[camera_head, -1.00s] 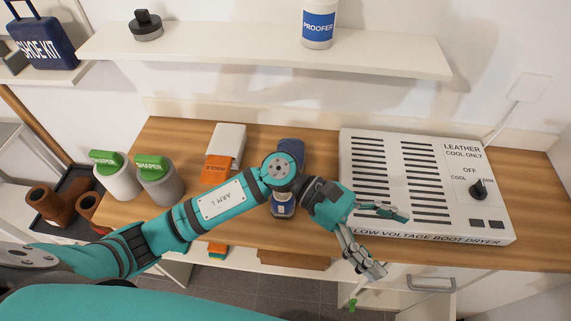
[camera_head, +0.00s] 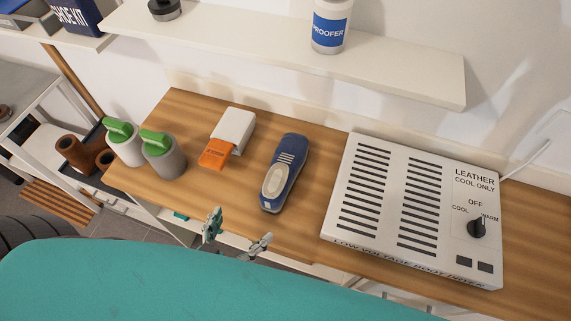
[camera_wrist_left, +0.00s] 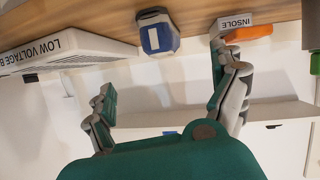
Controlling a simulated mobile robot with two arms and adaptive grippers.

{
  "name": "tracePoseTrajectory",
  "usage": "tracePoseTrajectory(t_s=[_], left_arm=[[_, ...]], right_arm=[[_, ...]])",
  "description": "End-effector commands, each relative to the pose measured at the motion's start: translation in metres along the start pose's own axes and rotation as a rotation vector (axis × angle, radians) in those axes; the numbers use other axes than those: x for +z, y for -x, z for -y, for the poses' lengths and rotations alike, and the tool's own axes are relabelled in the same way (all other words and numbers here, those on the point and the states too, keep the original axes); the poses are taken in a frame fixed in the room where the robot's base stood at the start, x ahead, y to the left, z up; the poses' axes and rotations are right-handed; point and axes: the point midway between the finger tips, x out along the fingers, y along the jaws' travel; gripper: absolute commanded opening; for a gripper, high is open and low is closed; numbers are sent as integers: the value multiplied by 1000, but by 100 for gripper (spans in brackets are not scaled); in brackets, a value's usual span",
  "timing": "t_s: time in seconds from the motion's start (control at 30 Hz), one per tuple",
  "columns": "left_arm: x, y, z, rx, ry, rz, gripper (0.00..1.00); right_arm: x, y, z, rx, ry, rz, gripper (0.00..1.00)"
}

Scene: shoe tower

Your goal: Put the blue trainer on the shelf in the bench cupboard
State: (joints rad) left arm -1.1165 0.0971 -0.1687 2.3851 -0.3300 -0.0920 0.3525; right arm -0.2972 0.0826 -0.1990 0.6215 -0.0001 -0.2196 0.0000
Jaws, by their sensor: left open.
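The blue trainer (camera_head: 285,170) with a pale grey top lies on the wooden bench top (camera_head: 215,195), left of the boot dryer, its length running from the front edge towards the wall. Its blue and white end also shows at the top of the left wrist view (camera_wrist_left: 158,34). My left gripper (camera_head: 236,236) is open and empty, low at the bench's front edge, apart from the trainer. Its two spread fingers show in the left wrist view (camera_wrist_left: 165,88). My right gripper is out of view.
The boot dryer (camera_head: 395,210) fills the bench's right side. A wall shelf (camera_head: 280,50) hangs above, holding a proofer tub (camera_head: 331,25).

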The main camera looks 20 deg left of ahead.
Motion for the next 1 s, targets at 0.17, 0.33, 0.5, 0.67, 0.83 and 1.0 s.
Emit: tracePoseTrajectory(t_s=[0.17, 0.33, 0.5, 0.67, 0.83, 1.0], left_arm=[[-2, -28, 0, 0, 2, -4, 94], [-3, -65, 0, 1, 0, -4, 94], [-3, -99, 0, 0, -1, -3, 94], [-1, -116, 0, 0, -1, 0, 94], [-3, -128, 1, 1, -2, -1, 94], [-7, -154, 4, 1, -1, -1, 94]], right_arm=[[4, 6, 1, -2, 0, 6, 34], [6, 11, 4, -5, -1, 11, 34], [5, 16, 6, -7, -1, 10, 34], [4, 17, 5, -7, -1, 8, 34], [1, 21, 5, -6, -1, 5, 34], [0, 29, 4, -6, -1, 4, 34]])
